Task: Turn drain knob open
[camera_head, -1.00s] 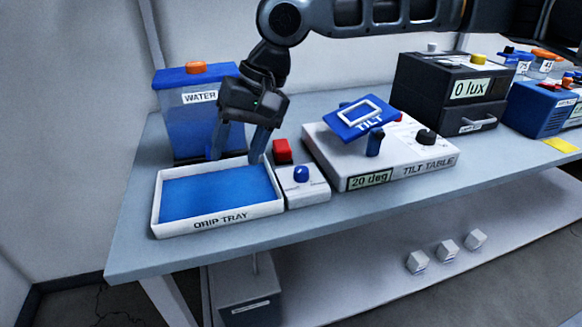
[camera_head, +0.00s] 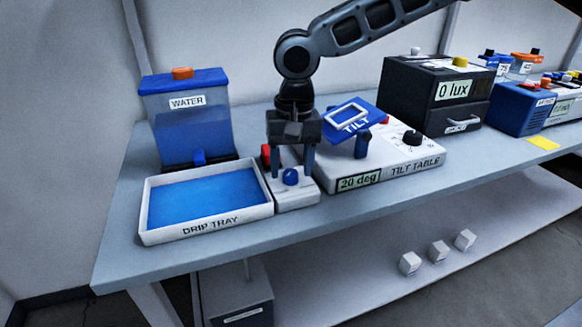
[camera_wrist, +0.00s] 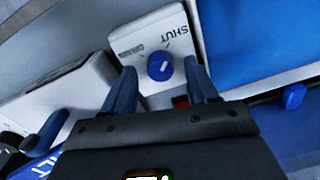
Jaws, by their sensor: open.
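The blue drain knob (camera_head: 291,177) sits on a small white box (camera_head: 297,200) between the drip tray and the tilt table. In the wrist view the knob (camera_wrist: 160,66) has a white pointer mark that points toward the word SHUT; a DRAIN label is on the other side. My gripper (camera_head: 293,172) points down just behind and above the knob. It is open, with one finger on each side of the knob in the wrist view. I cannot tell whether the fingers touch it.
The drip tray (camera_head: 218,226) with blue content is at left, below the water tank (camera_head: 187,125). A red block (camera_head: 266,155) stands behind the white box. The tilt table (camera_head: 400,170) is close on the right, with its raised blue plate (camera_head: 337,118).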

